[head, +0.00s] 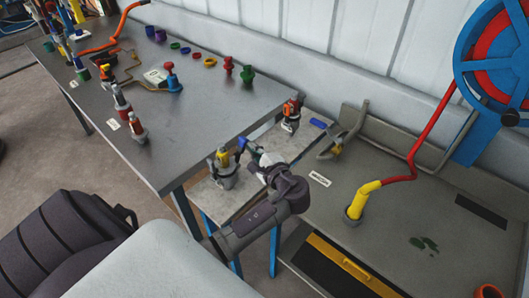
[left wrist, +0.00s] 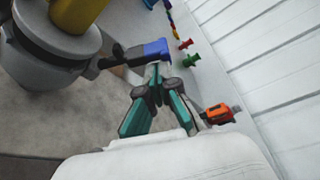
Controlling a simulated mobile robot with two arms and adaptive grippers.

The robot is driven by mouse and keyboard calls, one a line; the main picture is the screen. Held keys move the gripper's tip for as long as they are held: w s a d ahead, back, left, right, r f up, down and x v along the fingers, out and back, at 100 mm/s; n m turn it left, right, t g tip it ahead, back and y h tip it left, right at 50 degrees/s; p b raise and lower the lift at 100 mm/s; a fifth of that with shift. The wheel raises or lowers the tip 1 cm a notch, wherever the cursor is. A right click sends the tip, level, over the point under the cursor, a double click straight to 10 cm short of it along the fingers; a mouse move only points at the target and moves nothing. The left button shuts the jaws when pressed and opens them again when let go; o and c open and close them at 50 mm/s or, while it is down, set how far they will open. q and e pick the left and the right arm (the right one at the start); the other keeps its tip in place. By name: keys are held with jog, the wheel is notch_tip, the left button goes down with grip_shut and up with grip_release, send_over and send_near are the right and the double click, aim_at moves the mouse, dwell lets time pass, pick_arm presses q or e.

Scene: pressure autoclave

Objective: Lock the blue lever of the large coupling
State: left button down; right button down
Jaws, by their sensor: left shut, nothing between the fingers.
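The large coupling (head: 224,176) is a grey body with a yellow part on top, standing on a low bench in the head view. In the left wrist view its grey body (left wrist: 45,62) fills the upper left. Its lever, dark with a blue end (left wrist: 158,47), sticks out sideways from the body; the blue end also shows in the head view (head: 243,142). My left gripper (left wrist: 157,70) is shut and empty, with its teal fingertips right at the blue end. I cannot tell whether they touch it. In the head view the gripper (head: 252,150) is beside the coupling. My right gripper is not in view.
A metal table (head: 190,120) with several small fittings lies to the left. A grey station (head: 400,215) with a red and yellow pipe (head: 365,195) stands to the right. A white wall closes the back.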

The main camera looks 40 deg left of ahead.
pick_arm(q)
jog(key=n+b, duration=0.1)
jog(key=s+a+n+b, duration=0.1)
jog(key=shift+s+a+n+t+y+b, duration=0.15)
jog(key=shift+s+n+t+y+b, duration=0.15)
jog(key=shift+n+t+y, duration=0.1)
jog(key=shift+s+r+b, duration=0.1)
jog(key=shift+s+b, duration=0.1)
jog(key=shift+b, duration=0.1)
jog(key=shift+s+n, duration=0.15)
jog(key=shift+n, duration=0.35)
jog(key=shift+s+r+n+y+b, duration=0.15)
jog(key=shift+r+n+y+b, duration=0.2)
jog(key=shift+b, duration=0.3)
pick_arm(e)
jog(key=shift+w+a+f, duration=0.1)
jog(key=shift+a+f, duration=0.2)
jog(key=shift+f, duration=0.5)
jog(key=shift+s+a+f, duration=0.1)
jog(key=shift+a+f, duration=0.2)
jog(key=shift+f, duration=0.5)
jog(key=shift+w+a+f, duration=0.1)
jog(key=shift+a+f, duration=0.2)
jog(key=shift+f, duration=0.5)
pick_arm(q)
jog(key=shift+f, duration=0.1)
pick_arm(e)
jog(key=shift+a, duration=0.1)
